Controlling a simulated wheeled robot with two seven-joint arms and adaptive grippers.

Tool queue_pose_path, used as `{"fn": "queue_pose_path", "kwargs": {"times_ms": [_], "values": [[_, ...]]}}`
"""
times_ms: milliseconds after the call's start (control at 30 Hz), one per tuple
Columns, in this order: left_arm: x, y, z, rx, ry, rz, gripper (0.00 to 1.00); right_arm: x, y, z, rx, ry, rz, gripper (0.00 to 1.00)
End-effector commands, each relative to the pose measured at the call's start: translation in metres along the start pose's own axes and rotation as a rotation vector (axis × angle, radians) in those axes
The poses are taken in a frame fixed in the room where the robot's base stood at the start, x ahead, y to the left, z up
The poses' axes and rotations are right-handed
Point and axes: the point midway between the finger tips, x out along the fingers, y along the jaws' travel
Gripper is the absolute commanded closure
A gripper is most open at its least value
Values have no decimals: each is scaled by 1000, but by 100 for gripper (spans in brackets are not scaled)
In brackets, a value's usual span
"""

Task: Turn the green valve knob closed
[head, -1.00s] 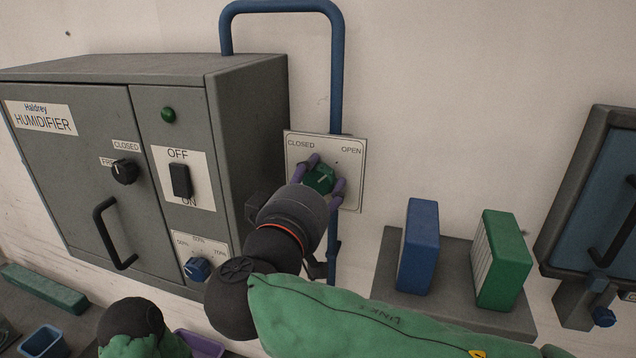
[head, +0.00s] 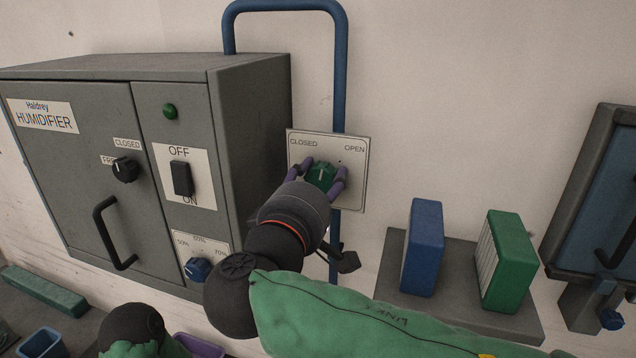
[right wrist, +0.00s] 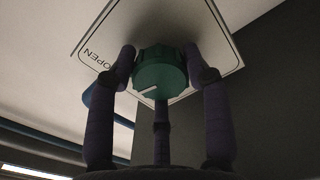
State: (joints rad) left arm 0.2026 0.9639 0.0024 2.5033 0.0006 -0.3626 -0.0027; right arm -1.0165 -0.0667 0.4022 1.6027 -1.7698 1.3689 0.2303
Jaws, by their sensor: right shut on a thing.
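The green valve knob (head: 320,176) sits on a pale plate (head: 356,185) on the wall, marked CLOSED at its left and OPEN at its right. Its white mark points roughly straight up, between the two words. My right gripper (head: 318,178) is shut on the knob, with purple fingers on either side of it. In the right wrist view the knob (right wrist: 160,72) stands between three fingers, and its white mark and the word OPEN show.
A grey humidifier cabinet (head: 245,150) juts out left of the plate. A blue pipe (head: 341,80) runs down behind the plate. Bare wall lies above the shelf.

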Motion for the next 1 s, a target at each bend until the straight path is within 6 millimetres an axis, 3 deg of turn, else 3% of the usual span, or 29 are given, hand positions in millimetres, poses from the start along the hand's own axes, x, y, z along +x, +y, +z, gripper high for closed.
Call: {"fn": "queue_pose_path", "kwargs": {"times_ms": [33, 1000], "values": [[0, 0, 0, 0, 0, 0, 60, 1, -7, 1, -54, -8, -11, 83], [-36, 13, 1, 0, 0, 0, 60, 1, 3, 1, -913, -6, -11, 83]]}}
